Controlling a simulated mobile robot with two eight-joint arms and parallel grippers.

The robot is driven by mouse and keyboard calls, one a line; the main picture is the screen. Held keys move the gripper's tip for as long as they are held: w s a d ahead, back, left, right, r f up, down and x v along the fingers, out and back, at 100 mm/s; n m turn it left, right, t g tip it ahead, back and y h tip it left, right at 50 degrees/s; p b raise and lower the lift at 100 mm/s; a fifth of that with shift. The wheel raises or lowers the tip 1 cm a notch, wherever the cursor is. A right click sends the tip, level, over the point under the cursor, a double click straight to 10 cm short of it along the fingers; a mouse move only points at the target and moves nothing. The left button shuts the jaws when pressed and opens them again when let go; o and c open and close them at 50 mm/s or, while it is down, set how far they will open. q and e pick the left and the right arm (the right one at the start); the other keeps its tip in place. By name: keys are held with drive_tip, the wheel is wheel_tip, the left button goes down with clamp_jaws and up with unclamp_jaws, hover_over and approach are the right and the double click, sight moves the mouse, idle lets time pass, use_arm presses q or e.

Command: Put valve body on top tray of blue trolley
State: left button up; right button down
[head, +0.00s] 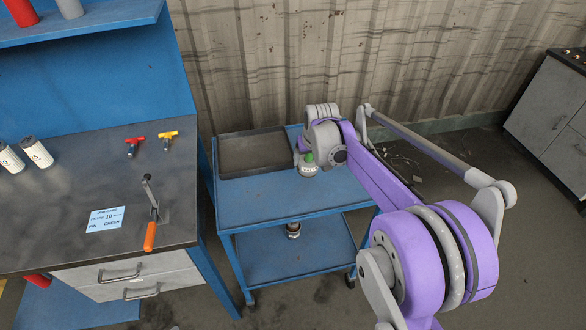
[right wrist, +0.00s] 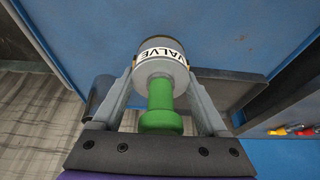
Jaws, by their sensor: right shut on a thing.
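The valve body (head: 308,169) is a grey cylinder with a green stem and a white label reading "VALVE". My right gripper (head: 305,160) is shut on it over the blue trolley's top tray (head: 262,205). In the right wrist view, the valve body (right wrist: 160,68) sits between the two grey fingers of my right gripper (right wrist: 160,75), with blue surface behind it. I cannot tell whether its base touches the tray. My right forearm hides the tray's right part. My left gripper is not in view.
A dark shallow bin (head: 255,152) takes up the trolley top's back left; its front part is clear. A small metal part (head: 293,230) shows at the lower shelf. A workbench (head: 80,190) with an orange-handled tool (head: 150,235) stands at left. A corrugated wall (head: 260,60) is behind.

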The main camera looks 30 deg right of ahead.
sight(307, 169)
drive_tip(key=b, duration=0.2)
drive_tip(key=shift+s+r+g+b, duration=0.1)
drive_tip(key=shift+r+g+b, duration=0.05)
drive_tip(key=shift+g+b, duration=0.2)
wheel_tip(307, 169, down, 5)
drive_tip(key=shift+f+b, duration=0.1)
drive_tip(key=shift+b, duration=0.35)
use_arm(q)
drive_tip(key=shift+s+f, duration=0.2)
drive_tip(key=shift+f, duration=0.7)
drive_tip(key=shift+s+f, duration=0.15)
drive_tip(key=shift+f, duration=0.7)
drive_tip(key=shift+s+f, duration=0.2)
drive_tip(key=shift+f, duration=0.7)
use_arm(e)
drive_tip(key=shift+f, duration=2.1)
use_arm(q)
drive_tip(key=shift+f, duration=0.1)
use_arm(e)
drive_tip(key=shift+a+f, duration=0.1)
unclamp_jaws()
